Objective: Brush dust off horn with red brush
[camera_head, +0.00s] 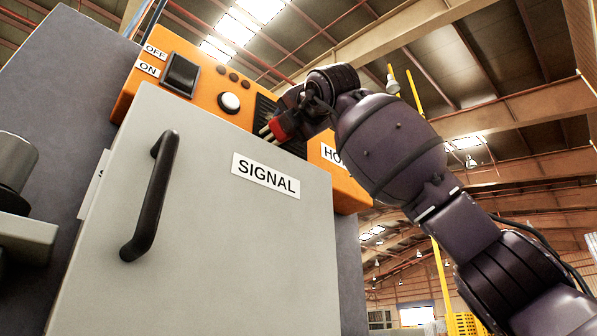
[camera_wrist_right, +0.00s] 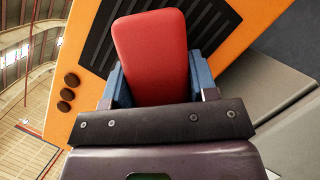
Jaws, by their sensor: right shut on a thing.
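The horn is the black slatted grille (camera_head: 264,108) on the orange panel, above the SIGNAL door and left of a partly covered label starting "HO". My right gripper (camera_head: 275,129) is at the grille's lower right in the head view and covers part of it. It is shut on the red brush (camera_head: 287,126). In the right wrist view the red brush (camera_wrist_right: 151,52) stands between the two blue fingers of my right gripper (camera_wrist_right: 158,88), in front of the grille (camera_wrist_right: 99,40). The bristles are hidden there, and contact with the grille cannot be told.
The grey SIGNAL door (camera_head: 225,240) has a black handle (camera_head: 152,195). The orange panel (camera_head: 205,103) carries a black ON/OFF rocker switch (camera_head: 181,75), a white button (camera_head: 229,102) and small dark knobs. A dark cylinder on a grey block (camera_head: 20,235) stands at the left edge.

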